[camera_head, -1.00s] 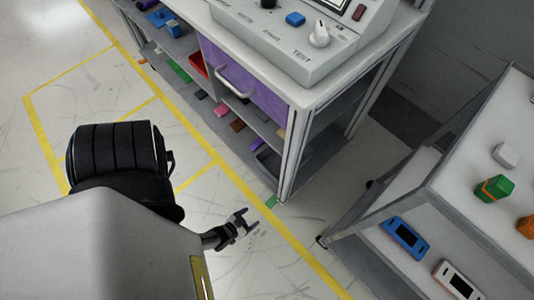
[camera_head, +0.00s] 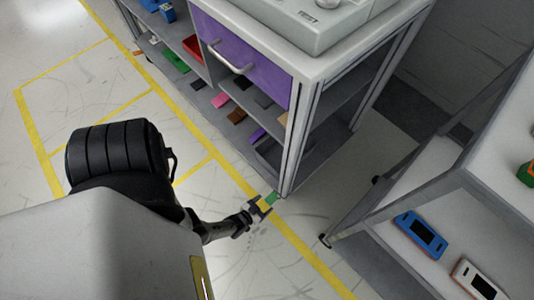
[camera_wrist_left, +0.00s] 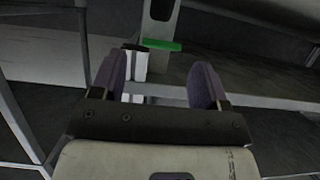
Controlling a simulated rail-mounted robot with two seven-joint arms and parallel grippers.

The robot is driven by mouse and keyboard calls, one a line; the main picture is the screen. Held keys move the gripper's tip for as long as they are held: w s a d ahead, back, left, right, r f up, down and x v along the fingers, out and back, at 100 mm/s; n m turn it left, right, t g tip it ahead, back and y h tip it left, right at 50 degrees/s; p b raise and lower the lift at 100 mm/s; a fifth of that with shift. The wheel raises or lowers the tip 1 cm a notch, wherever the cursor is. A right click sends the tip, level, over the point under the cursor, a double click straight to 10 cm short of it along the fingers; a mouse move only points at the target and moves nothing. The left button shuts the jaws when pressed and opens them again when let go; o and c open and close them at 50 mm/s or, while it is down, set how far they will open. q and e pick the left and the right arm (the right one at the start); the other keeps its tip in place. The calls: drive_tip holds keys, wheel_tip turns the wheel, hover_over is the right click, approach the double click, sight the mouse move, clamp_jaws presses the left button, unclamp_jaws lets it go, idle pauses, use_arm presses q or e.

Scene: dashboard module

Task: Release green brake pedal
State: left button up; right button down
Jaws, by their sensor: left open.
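The green brake pedal (camera_head: 272,198) sits low at the foot of the workbench's near corner leg, close to the floor. It also shows in the left wrist view as a thin green bar (camera_wrist_left: 161,45). My left gripper (camera_head: 262,207) is open right beside the pedal in the head view. In the left wrist view its two purple-grey fingers (camera_wrist_left: 158,78) are apart, and the pedal lies between them from side to side, a little beyond their tips. I cannot tell whether a finger touches it. My right gripper is in neither view.
The workbench has a purple drawer (camera_head: 241,62) and lower shelves with several coloured pieces. A second shelf unit (camera_head: 465,185) on the right carries a blue device (camera_head: 420,233) and a white one (camera_head: 475,279). Floor with yellow lines (camera_head: 232,177) is open in front of the bench.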

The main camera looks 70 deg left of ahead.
sight(272, 198)
use_arm(q)
drive_tip(key=shift+b+x, duration=0.45)
drive_tip(key=shift+x, duration=0.9)
